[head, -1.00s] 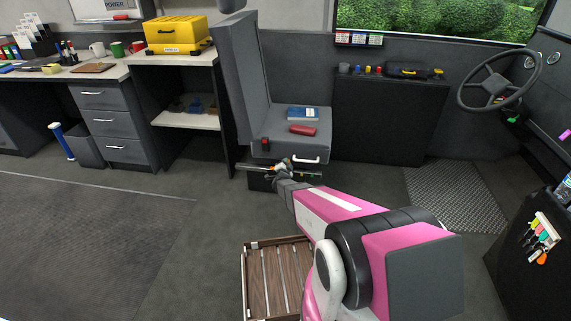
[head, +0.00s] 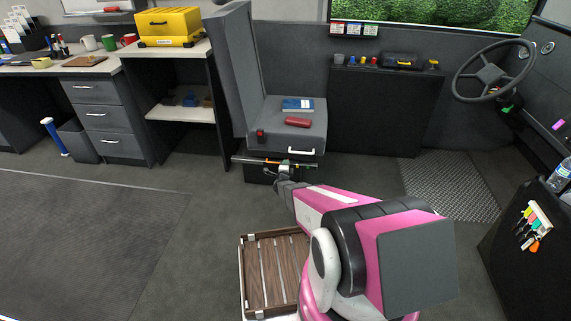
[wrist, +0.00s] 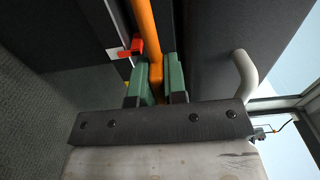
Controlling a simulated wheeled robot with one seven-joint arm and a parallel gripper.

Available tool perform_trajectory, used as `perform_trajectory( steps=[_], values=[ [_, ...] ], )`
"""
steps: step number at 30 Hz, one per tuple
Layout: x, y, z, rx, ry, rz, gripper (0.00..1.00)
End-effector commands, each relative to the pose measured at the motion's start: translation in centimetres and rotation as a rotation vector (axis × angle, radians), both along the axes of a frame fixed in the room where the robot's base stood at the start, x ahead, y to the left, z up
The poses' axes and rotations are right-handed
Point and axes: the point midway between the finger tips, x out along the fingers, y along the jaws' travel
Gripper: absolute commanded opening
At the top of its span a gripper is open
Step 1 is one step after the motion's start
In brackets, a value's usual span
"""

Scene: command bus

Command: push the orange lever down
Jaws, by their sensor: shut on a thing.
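The orange lever (wrist: 146,35) shows in the wrist view as a long orange bar running up from between my fingers. My gripper (wrist: 156,72), with green fingertips, is shut on it, one finger on each side. In the head view my gripper (head: 286,168) is at the front of the grey seat's base, low under the cushion. There the lever is small and mostly hidden by the gripper, so its angle is hard to tell.
The grey seat (head: 281,136) holds a blue book (head: 298,104) and a red case (head: 298,122). A pale handle (head: 301,151) sits on its front edge, also in the wrist view (wrist: 244,75). A slatted wooden crate (head: 251,275) stands beside my arm. Floor at left is clear.

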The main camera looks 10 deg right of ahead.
Motion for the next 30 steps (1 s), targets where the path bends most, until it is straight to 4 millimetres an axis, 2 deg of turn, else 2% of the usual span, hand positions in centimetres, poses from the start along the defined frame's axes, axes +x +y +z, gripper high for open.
perform_trajectory(
  steps=[17,18,20,30],
  values=[
    [-0.07,-0.01,-0.53,0.042,-0.010,-0.001,0.00],
    [-0.07,-0.01,-0.54,0.043,-0.011,-0.001,0.19],
    [-0.06,0.00,-0.54,0.042,-0.010,0.000,0.38],
    [-0.03,0.01,-0.46,0.037,-0.011,0.000,0.38]
  ],
)
